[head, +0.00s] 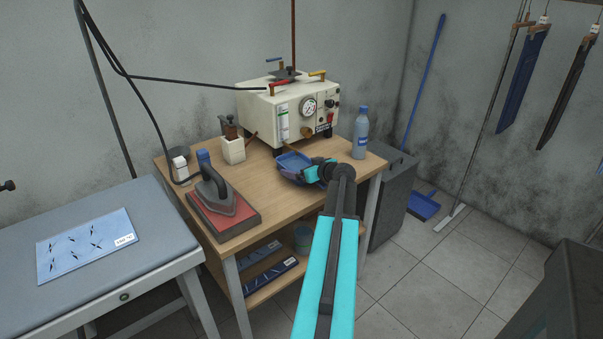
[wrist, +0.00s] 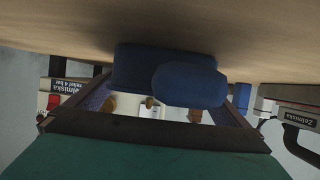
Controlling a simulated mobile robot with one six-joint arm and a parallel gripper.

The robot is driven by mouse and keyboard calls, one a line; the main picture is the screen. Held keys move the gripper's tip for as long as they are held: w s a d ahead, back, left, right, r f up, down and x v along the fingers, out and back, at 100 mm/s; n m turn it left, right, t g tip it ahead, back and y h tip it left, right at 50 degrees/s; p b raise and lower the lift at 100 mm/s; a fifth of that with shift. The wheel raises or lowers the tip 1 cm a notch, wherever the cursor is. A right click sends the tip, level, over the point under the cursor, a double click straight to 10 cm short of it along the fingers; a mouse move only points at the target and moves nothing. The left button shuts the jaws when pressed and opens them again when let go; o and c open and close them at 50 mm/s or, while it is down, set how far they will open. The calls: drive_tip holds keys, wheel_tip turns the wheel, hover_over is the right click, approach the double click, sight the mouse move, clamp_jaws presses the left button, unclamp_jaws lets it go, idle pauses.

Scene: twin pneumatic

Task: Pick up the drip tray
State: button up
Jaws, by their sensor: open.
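The drip tray (head: 291,162) is a shallow dark-blue piece on the wooden table, in front of the cream steam unit. In the wrist view, which looks upside down, a blue rounded shape that looks like the tray (wrist: 188,84) sits against the tabletop, between the fingers. My gripper (head: 303,174) is low over the table at the tray's near right side. Its fingers are apart, one on each side of the blue shape in the wrist view (wrist: 168,100). I cannot tell whether they touch it. The gripper partly hides the tray in the head view.
The cream steam unit (head: 262,113) stands behind the tray. A plastic bottle (head: 361,138) is to the right, near the table edge. An iron (head: 213,187) on a red pad (head: 235,214) and a white holder (head: 232,150) are to the left. Bare tabletop (head: 276,190) lies between.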

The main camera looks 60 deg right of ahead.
drive_tip(key=shift+c, duration=0.4)
drive_tip(key=c, duration=1.3)
drive_tip(key=shift+o, duration=0.2)
drive_tip(key=shift+w+r+b, duration=0.1)
drive_tip(key=shift+r+b, duration=0.15)
drive_tip(key=shift+b, duration=0.3)
